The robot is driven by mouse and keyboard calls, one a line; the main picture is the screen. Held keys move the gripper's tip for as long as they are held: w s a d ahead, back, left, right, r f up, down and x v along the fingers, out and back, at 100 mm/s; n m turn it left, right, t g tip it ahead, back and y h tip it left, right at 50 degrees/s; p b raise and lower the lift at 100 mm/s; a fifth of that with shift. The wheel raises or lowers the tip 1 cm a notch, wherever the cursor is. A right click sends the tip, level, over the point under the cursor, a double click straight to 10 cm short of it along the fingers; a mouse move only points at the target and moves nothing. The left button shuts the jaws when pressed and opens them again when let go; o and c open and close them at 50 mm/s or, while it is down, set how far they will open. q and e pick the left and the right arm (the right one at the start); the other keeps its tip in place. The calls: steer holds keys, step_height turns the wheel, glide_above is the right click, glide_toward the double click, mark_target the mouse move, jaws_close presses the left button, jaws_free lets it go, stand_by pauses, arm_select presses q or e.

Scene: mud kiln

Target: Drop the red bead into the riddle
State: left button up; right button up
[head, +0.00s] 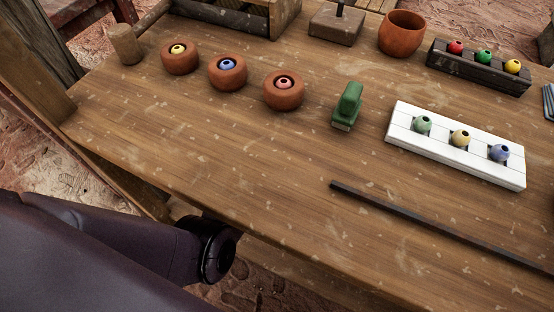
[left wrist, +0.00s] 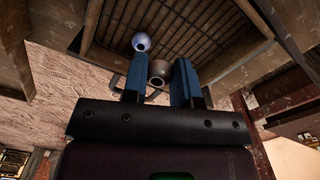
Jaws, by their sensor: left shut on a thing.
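Past the fingertips is a framed, slatted surface that looks like the riddle (left wrist: 180,27). A pale blue bead (left wrist: 141,42) shows against it, just beyond the left finger; whether it rests there I cannot tell. In the head view my left gripper is out of the picture. A bright red bead (head: 455,47) sits on a dark rack (head: 478,75), and a dusty red one (head: 284,83) sits in a clay cup (head: 284,100).
Two more clay cups hold a yellow bead (head: 178,48) and a blue bead (head: 227,64). A green block (head: 347,105), a white board (head: 410,136) with three pale beads, and a dark rod (head: 430,222) lie on the table (head: 230,150). The table's front left is clear.

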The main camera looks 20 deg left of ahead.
arm_select(q)
steer(key=shift+s+f+b, duration=0.25)
steer(key=shift+f+b, duration=0.05)
steer(key=shift+f, duration=1.15)
steer(key=shift+w+f+b, duration=0.25)
steer(key=shift+f+b, duration=0.1)
steer(key=shift+b, duration=0.35)
arm_select(e)
steer(key=shift+w+d+r+t, duration=0.1)
steer(key=shift+w+t, duration=0.35)
steer(key=shift+t, duration=0.15)
arm_select(q)
steer(key=o, duration=1)
steer(key=shift+c, duration=0.2)
